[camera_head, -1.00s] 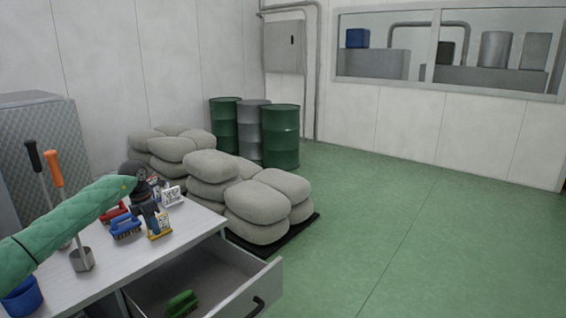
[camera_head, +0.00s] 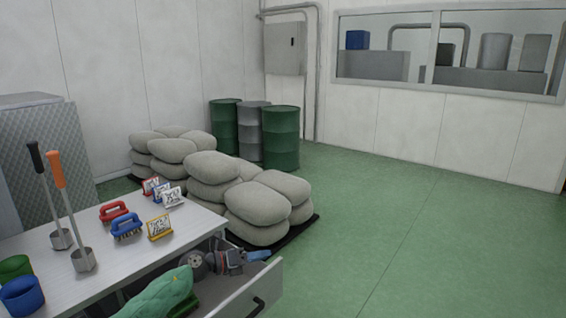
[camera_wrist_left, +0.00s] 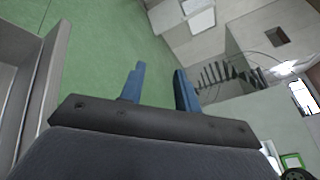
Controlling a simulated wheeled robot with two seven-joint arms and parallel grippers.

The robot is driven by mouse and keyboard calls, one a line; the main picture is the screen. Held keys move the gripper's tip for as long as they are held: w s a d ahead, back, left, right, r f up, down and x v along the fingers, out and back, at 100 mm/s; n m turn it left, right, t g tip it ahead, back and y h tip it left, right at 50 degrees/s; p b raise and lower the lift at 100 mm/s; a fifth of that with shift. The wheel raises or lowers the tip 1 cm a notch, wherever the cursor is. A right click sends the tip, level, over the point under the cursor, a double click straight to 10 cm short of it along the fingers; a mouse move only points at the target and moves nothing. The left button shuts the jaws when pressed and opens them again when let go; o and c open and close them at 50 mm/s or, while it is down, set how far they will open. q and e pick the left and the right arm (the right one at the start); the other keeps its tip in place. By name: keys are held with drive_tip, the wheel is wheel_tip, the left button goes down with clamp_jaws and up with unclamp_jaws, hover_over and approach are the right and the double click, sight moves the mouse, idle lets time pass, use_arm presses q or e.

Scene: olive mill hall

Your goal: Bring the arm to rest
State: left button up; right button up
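My left gripper (camera_head: 258,256) is over the open drawer (camera_head: 238,297), near its far right corner, with its blue fingertips pointing right. In the left wrist view its two blue fingers (camera_wrist_left: 159,86) stand apart with nothing between them. My left arm, in its green sleeve, comes in low over the drawer and covers most of its inside. Whether the gripper touches the drawer I cannot tell. My right gripper is in neither view.
Sacks (camera_head: 258,210) lie behind. The green floor at right is clear.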

use_arm(q)
drive_tip(key=s+d+r+n+t, duration=0.2)
drive_tip(key=s+n+t, duration=0.2)
drive_tip(key=n+t, duration=0.25)
drive_tip(key=s+a+f+n+t+y, duration=0.1)
drive_tip(key=s+a+f+n+y, duration=0.65)
drive_tip(key=n, duration=0.55)
drive_tip(key=s+a+f+n+t+y, duration=0.1)
drive_tip(key=s+a+f+n+y, duration=0.55)
drive_tip(key=n+y, duration=0.4)
drive_tip(key=s+a+f+n+g+h, duration=0.1)
drive_tip(key=s+f+n+g, duration=0.25)
drive_tip(key=s, duration=0.65)
drive_tip(key=s+a+f+n+g+h, duration=0.1)
drive_tip(key=s+f+n+g, duration=0.2)
drive_tip(key=s, duration=0.7)
drive_tip(key=s+f+n+g, duration=0.2)
drive_tip(key=s+f+g, duration=0.25)
drive_tip(key=s, duration=0.55)
drive_tip(key=s+d+f+g, duration=0.1)
drive_tip(key=d+f, duration=0.1)
drive_tip(key=f, duration=1.3)
drive_tip(key=s+d+f+g+h, duration=0.1)
drive_tip(key=s+d+f, duration=0.1)
drive_tip(key=f, duration=1.3)
drive_tip(key=shift+s+d+f, duration=0.2)
drive_tip(key=shift+s+f, duration=0.05)
drive_tip(key=shift+f, duration=0.15)
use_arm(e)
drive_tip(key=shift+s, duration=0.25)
